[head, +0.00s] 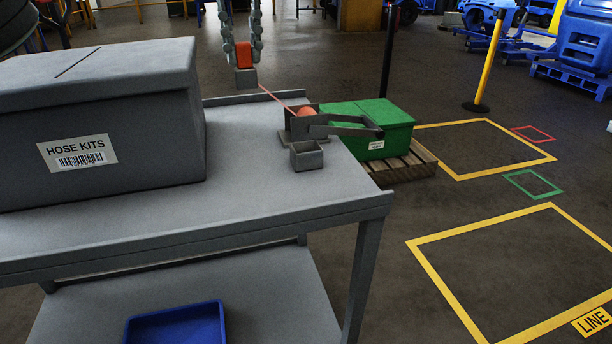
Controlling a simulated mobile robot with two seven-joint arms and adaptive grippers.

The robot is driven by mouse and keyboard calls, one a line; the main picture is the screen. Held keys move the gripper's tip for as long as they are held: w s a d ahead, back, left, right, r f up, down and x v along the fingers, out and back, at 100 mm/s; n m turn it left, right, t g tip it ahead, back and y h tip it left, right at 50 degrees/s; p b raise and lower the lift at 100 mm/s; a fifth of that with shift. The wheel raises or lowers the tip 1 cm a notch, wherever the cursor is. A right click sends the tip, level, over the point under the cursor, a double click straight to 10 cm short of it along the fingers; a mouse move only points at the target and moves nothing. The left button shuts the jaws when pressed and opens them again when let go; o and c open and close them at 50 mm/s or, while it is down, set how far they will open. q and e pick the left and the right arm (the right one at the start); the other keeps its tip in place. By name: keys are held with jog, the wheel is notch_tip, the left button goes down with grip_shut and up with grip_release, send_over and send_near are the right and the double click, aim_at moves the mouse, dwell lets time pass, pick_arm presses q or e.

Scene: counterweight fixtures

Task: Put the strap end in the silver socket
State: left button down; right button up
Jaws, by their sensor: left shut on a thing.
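My left gripper (243,48) points down near the table's far edge, its two fingers closed on the sides of an orange-red block (243,56), which looks like the strap end. A small grey block (246,79) shows directly below it; I cannot tell whether they touch. A thin pinkish-red strap (276,97) runs from beside that grey block to a grey fixture with a lever arm (345,126) and a round orange part (307,111). A small open-topped grey box (306,155), possibly the silver socket, stands on the table in front of the fixture. My right gripper is not in view.
A large grey HOSE KITS box (120,130) fills the left of the grey table (250,190). A blue bin (175,325) sits on the lower shelf. Beyond the table's right edge, a green box (385,115) rests on a wooden pallet (410,165). The table's middle is clear.

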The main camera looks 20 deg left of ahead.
pick_arm(q)
jog(key=d+f, duration=0.3)
jog(key=f, duration=0.1)
jog(key=s+d+f, duration=0.1)
jog(key=d+f, duration=0.2)
jog(key=d, duration=0.1)
jog(key=s+d+f+b, duration=0.1)
jog(key=d+f, duration=0.3)
jog(key=shift+d+f, duration=0.25)
jog(key=shift+f, duration=0.1)
jog(key=shift+s, duration=0.1)
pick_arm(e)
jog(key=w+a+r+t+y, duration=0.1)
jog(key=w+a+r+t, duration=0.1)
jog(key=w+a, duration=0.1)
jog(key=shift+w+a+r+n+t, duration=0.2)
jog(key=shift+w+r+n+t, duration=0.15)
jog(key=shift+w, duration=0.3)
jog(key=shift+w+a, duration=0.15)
pick_arm(q)
jog(key=c, duration=1.3)
grip_release()
jog(key=shift+c, duration=0.2)
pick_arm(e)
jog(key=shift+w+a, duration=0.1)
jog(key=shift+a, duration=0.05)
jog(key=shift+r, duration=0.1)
